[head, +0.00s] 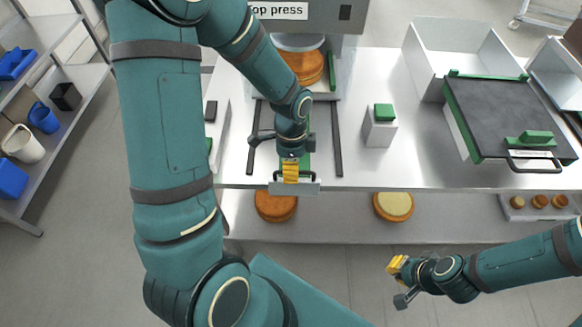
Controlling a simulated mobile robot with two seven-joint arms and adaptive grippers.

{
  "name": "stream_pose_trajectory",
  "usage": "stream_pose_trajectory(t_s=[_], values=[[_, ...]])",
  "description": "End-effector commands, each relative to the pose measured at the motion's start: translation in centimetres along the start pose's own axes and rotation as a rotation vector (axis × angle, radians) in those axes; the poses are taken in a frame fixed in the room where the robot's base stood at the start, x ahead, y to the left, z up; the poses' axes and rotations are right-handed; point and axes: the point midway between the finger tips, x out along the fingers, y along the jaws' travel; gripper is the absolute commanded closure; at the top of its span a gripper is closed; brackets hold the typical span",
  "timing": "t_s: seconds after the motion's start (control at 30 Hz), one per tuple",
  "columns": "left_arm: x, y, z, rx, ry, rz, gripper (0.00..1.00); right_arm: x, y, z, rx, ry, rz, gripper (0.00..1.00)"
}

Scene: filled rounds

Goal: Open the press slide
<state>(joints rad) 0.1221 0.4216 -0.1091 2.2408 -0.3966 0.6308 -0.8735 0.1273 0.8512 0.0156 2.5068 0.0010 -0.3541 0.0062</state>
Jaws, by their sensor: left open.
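The grey press (330,17), its label partly hidden by my arm, stands at the back of the steel table. A brown round (303,68) sits under its pale pressing plate. Two dark rails, the right one (337,140) and the left one (255,140), run from the press towards the table's front edge. The slide's grey front plate (309,187) with a dark handle is at that edge. My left gripper (290,172) is open at the handle, its yellow finger in front of it; contact cannot be told. My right gripper (399,282) is open and empty, in front of the table.
A pale block with a green top (384,111) stands right of the rails. A dark-topped green-edged box (500,110) and a white bin (425,60) are further right. Two rounds, one brown (276,207) and one pale-topped (393,206), lie on the lower shelf.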

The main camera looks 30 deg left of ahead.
Motion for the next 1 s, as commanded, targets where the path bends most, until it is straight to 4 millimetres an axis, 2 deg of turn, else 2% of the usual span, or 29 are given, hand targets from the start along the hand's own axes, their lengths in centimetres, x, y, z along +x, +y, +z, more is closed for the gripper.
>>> stream_pose_trajectory(t_s=[0.1, 0.17, 0.2, 0.23, 1.0], values=[[-0.02, 0.01, 0.0, 0.0, 0.0, 0.0, 0.59, -0.01, 0.0, 0.0, 0.0, 0.0, 0.0, 1.0], [-0.02, 0.01, 0.0, 0.0, 0.0, 0.0, 0.8, -0.01, 0.0, 0.0, 0.0, 0.0, 0.0, 1.0], [-0.02, 0.01, 0.0, 0.0, 0.0, 0.0, 0.95, -0.01, 0.0, 0.0, 0.0, 0.0, 0.0, 1.0], [-0.02, 0.01, 0.0, 0.0, 0.0, 0.001, 1.0, -0.01, 0.0, 0.0, 0.0, 0.0, 0.0, 1.0], [0.17, 0.13, 0.04, 0.001, -0.002, 0.005, 1.0, -0.02, -0.01, -0.02, 0.0, 0.001, 0.0, 1.0]])
